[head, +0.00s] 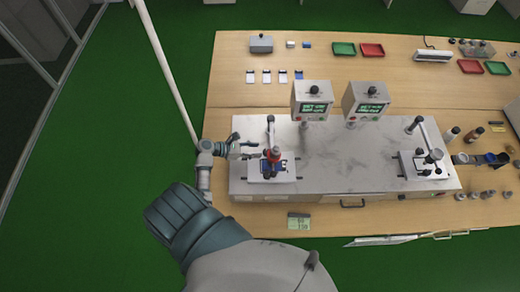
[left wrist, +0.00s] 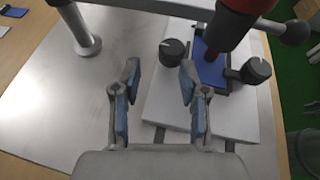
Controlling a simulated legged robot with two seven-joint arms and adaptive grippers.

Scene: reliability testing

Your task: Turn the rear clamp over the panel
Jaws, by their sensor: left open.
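The blue panel (left wrist: 211,70) lies on the white plate of the left fixture; the panel also shows in the head view (head: 267,166). In the left wrist view, one dark clamp knob (left wrist: 172,52) is beside the panel, on the far side from the table's front edge, apparently the rear clamp. Another clamp knob (left wrist: 255,70) is on the opposite side, its arm touching the panel's edge. My left gripper (left wrist: 158,95) is open and empty, its blue-padded fingers short of the knobs; it is left of the fixture in the head view (head: 252,150). My right gripper is not seen.
A red press head (left wrist: 240,12) hangs over the panel and partly hides it. A second fixture (head: 425,164) stands at the right of the grey metal bench (head: 345,160). Two display boxes (head: 312,100) stand behind. The bench's middle is clear.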

